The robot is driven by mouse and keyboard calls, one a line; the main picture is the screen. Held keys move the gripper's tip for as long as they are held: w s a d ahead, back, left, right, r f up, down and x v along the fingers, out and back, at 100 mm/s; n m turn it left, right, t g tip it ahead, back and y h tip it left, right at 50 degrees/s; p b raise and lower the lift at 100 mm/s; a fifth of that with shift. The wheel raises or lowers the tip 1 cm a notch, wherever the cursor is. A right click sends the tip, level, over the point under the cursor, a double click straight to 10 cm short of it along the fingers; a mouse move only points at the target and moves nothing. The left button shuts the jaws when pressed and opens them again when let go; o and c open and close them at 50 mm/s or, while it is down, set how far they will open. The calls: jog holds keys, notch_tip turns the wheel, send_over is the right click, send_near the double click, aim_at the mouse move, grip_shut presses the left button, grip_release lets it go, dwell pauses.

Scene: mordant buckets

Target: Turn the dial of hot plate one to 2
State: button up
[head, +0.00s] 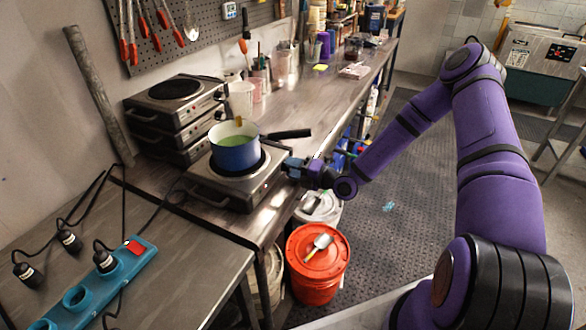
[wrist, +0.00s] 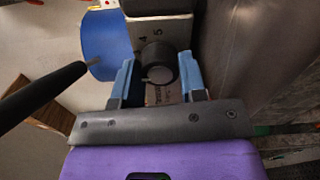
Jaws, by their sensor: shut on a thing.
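The hot plate (head: 213,190) stands at the front edge of the steel bench in the head view, with a blue pot (head: 236,156) of green liquid on it. My gripper (head: 290,168) is at the hot plate's right side. In the wrist view my gripper (wrist: 160,84) has its blue fingers on both sides of the black round dial (wrist: 158,58), shut on it. The numbers 4 and 5 show on the panel (wrist: 160,30) above the dial. A pale mark shows at the dial's lower left; the setting it points to cannot be told.
The pot's dark handle (head: 288,134) sticks out to the right over the bench, close above my gripper; it also shows in the wrist view (wrist: 40,93). Stacked hot plates (head: 175,110) stand behind. A red-lidded bucket (head: 318,262) and a white bucket (head: 318,207) stand on the floor below.

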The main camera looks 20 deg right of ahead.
dwell(0.4)
jog(key=o, duration=0.9)
jog(key=shift+s+d, duration=0.1)
jog(key=v, duration=1)
jog(key=shift+s+d, duration=0.2)
jog(key=shift+d, duration=0.05)
